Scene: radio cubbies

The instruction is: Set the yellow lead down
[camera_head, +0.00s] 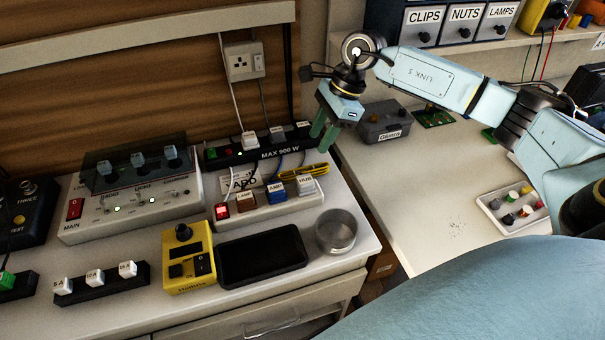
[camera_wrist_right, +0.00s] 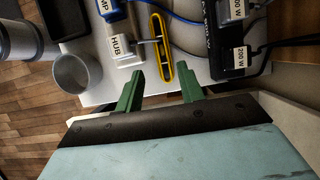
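A yellow elongated loop, which looks like the yellow lead (camera_head: 304,172), lies at the right end of the bench, beside the plug marked HUB (camera_head: 305,186). In the right wrist view the yellow lead (camera_wrist_right: 167,77) lies just beyond the fingertips, beside the HUB plug (camera_wrist_right: 126,52). My right gripper (camera_head: 323,134) points down above the bench's right end. In the right wrist view its green fingers (camera_wrist_right: 160,88) are apart with nothing between them, and the lead is clear of them. My left gripper is not in view.
A power strip marked MAX 900 W (camera_head: 258,152) runs behind the lead. A round grey cup (camera_head: 336,231) and a black tray (camera_head: 262,262) stand in front. A grey box (camera_head: 386,122) and a tray of coloured spools (camera_head: 511,207) are on the right table, with free room between.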

